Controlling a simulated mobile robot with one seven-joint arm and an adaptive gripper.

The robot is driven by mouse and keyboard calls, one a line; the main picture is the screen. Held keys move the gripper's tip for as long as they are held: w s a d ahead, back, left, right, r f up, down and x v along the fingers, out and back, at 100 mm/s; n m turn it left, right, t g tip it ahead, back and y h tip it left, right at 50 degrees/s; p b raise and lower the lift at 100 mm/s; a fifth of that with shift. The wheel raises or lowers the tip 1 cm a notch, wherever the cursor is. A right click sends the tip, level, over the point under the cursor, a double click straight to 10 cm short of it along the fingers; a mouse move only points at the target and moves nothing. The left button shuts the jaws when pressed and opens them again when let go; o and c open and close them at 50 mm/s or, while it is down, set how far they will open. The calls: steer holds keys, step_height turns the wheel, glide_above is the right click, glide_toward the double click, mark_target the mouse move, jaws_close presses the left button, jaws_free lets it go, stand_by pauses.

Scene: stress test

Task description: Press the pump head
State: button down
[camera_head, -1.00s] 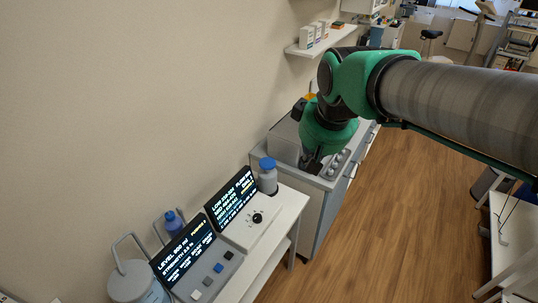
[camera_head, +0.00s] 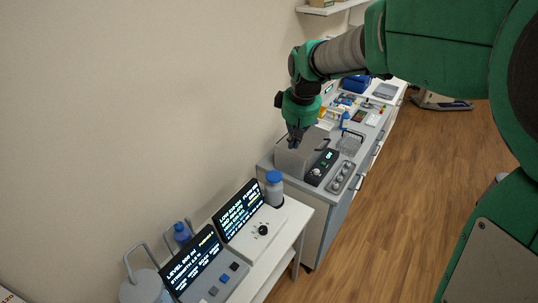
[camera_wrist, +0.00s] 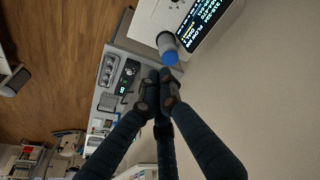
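No part is plainly a pump head. A grey bottle with a blue cap (camera_head: 274,178) stands upright at the back corner of a white device; its blue cap (camera_wrist: 171,58) also shows in the wrist view. Another blue-topped bottle (camera_head: 182,233) stands behind the left display, its lower part hidden. My gripper (camera_head: 295,145) points down in front of or over a grey box, right of and farther back than the grey bottle. In the wrist view its dark fingers (camera_wrist: 160,73) come together with nothing visible between them, tips just below the blue cap in the picture.
The grey box (camera_head: 293,160) stands on a grey cabinet with a dark control panel (camera_head: 322,168) and a row of round knobs (camera_head: 345,178). Two lit displays (camera_head: 238,208) stand on the white table. A counter with several small items lies beyond.

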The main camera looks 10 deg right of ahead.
steer(key=w+f+n+g+p, duration=0.1)
steer(key=w+f+p, duration=0.15)
steer(key=w, duration=0.35)
steer(key=w+f+n+p, duration=0.1)
steer(key=w+f, duration=0.3)
steer(key=w, duration=0.2)
steer(key=n+g+p, duration=0.1)
steer(key=n+p, duration=0.1)
steer(key=p, duration=0.2)
glide_above(275, 174)
steer(key=s, duration=0.2)
step_height(275, 174, down, 13)
steer(key=shift+w+f, duration=0.15)
steer(key=f, duration=0.4)
steer(key=w+f+p, duration=0.1)
steer(key=f, duration=0.4)
steer(key=f+p, duration=0.1)
steer(key=f, duration=0.3)
steer(key=shift+w+f, duration=0.15)
steer(key=shift+f, duration=0.2)
steer(key=shift+f, duration=0.1)
